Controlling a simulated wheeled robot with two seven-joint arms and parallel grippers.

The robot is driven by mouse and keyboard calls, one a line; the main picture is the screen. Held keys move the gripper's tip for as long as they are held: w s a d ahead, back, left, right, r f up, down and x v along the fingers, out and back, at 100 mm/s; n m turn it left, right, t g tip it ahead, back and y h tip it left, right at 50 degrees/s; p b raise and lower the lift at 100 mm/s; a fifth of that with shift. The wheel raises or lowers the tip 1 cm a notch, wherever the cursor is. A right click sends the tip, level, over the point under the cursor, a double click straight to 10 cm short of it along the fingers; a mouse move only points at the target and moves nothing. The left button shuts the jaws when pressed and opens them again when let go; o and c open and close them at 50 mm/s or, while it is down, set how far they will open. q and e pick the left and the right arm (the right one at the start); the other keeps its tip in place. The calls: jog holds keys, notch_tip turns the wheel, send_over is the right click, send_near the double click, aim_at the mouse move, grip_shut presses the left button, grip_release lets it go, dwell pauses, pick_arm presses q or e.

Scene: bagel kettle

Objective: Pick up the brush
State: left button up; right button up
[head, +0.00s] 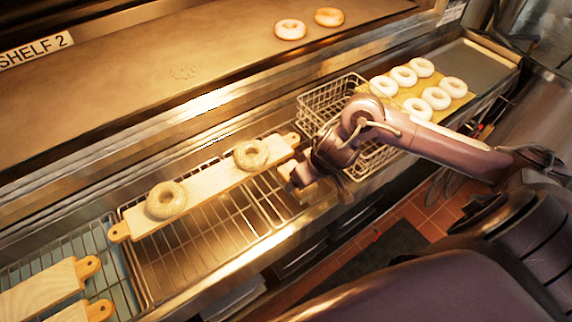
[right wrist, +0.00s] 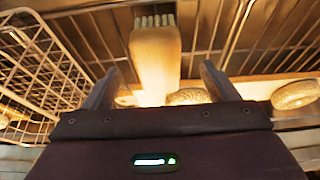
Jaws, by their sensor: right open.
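The brush (right wrist: 155,58) shows in the right wrist view as a wide, pale wooden body with light bristles at its upper end. My right gripper (right wrist: 160,70) is open, with one finger on each side of the brush in that view and visible gaps between. I cannot tell how far the brush lies beyond the fingertips. In the head view my right gripper (head: 318,186) is low over the right end of the wire rack, and a pale wooden part of the brush (head: 319,191) shows by its fingers. My left gripper is not in view.
A wire basket (head: 318,108) stands just behind my right gripper. A wooden board (head: 215,180) with two seeded bagels lies to the left on the wire rack (head: 200,240). Several white bagels lie on a tray (head: 478,65) at right. More boards (head: 40,290) lie lower left.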

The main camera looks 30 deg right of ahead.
aim_at(284, 170)
jog(key=shift+w, duration=0.2)
jog(key=shift+w+f, duration=0.2)
jog(key=shift+f, duration=0.15)
jog(key=shift+x, duration=0.85)
jog(key=shift+w+f, duration=0.2)
jog(key=shift+f, duration=0.1)
jog(key=x, duration=0.4)
jog(key=shift+w+d, duration=0.15)
jog(key=shift+w, duration=0.25)
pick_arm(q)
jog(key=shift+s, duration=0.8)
pick_arm(e)
jog(key=shift+f, duration=0.15)
jog(key=shift+s, duration=0.1)
